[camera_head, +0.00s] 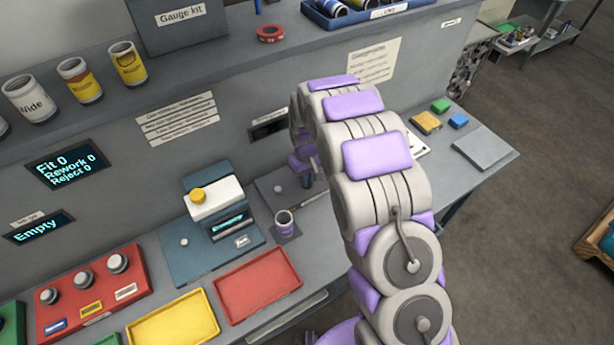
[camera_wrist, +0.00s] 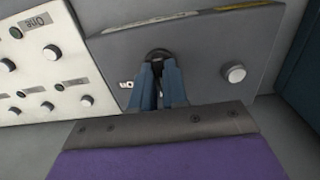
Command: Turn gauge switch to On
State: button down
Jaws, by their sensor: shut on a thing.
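In the wrist view my gripper (camera_wrist: 159,70) has its two blue fingers closed together on a dark round knob, the gauge switch (camera_wrist: 157,53), on a grey panel (camera_wrist: 200,60). The fingers cover much of the knob, so I cannot tell which way it points. A small white marking (camera_wrist: 125,85) shows just left of the fingers, partly hidden. In the head view my arm reaches over the bench to the grey plate (camera_head: 267,184) near the wall and hides the switch.
A pale round button (camera_wrist: 234,73) sits right of my fingers. A white panel (camera_wrist: 50,60) with several dark knobs is at the left.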

jog(key=shift+m, duration=0.3)
jog(key=m+p, duration=0.2)
jog(key=m, duration=0.3)
jog(key=shift+p, duration=0.3)
jog(key=m+p, duration=0.1)
jog(key=m, duration=0.5)
jog(key=shift+m, duration=0.3)
dwell(0.3)
jog(key=c, duration=1.1)
grip_release()
jog(key=shift+a, duration=0.1)
jog(key=shift+c, duration=0.2)
jog(key=shift+r, duration=0.1)
